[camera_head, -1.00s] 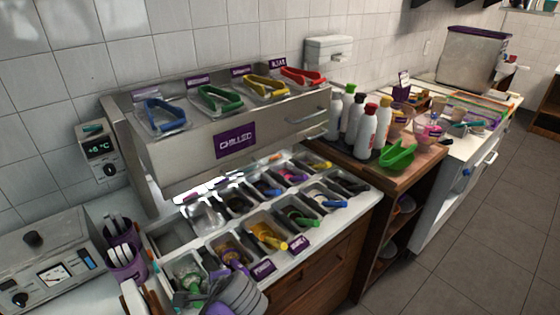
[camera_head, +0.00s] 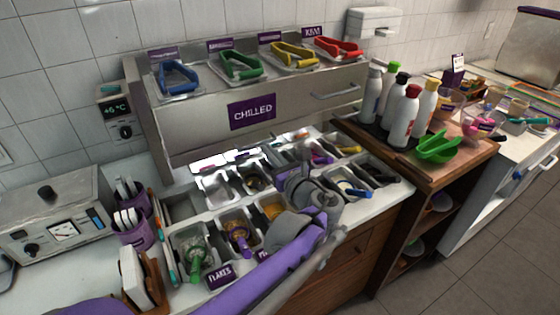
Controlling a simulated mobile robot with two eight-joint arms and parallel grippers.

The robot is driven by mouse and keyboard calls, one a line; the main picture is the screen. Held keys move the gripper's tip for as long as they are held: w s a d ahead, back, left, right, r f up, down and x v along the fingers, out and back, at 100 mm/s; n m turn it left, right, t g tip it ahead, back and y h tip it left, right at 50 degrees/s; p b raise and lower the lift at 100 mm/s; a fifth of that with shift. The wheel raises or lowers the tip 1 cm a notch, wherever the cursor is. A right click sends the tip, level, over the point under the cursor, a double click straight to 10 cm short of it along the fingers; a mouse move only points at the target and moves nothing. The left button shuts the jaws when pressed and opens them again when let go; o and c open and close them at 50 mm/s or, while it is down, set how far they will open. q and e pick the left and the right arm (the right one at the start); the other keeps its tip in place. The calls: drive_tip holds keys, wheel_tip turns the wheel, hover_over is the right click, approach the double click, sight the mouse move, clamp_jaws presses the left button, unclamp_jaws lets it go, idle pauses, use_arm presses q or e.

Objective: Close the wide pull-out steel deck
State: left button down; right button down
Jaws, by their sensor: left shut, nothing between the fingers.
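The wide steel deck (camera_head: 210,128) carries a purple CHILLED label and a bar handle (camera_head: 335,92) at the right of its front. It juts out over the back of the topping bins. Blue, green, yellow and red tongs lie in trays on top of it. My left gripper (camera_head: 303,172) is shut and empty, over the bins below and in front of the deck, left of and lower than the handle. It appears apart from the deck. My purple and grey left arm hides some front bins. My right gripper is not in view.
Topping bins (camera_head: 182,207) with scoops fill the counter under the deck. Squeeze bottles (camera_head: 402,118) and a green scoop holder (camera_head: 437,148) stand on the wooden cart to the right. Purple utensil cups (camera_head: 134,236) and a control box (camera_head: 58,222) stand left.

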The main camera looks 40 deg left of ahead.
sight(253, 133)
use_arm(q)
drive_tip(key=x, duration=0.6)
drive_tip(key=shift+w+a, duration=0.1)
drive_tip(key=shift+a, duration=0.1)
drive_tip(key=shift+a, duration=0.1)
drive_tip(key=shift+w+a+r, duration=0.15)
drive_tip(key=shift+w+a, duration=0.05)
drive_tip(key=shift+a, duration=0.3)
drive_tip(key=x, duration=1.8)
drive_tip(key=shift+w+a+p, duration=0.2)
drive_tip(key=shift+a+p, duration=0.1)
drive_tip(key=shift+p, duration=0.1)
drive_tip(key=shift+w+a, duration=0.1)
drive_tip(key=shift+a, duration=0.1)
drive_tip(key=shift+r, duration=0.1)
drive_tip(key=shift+a, duration=0.15)
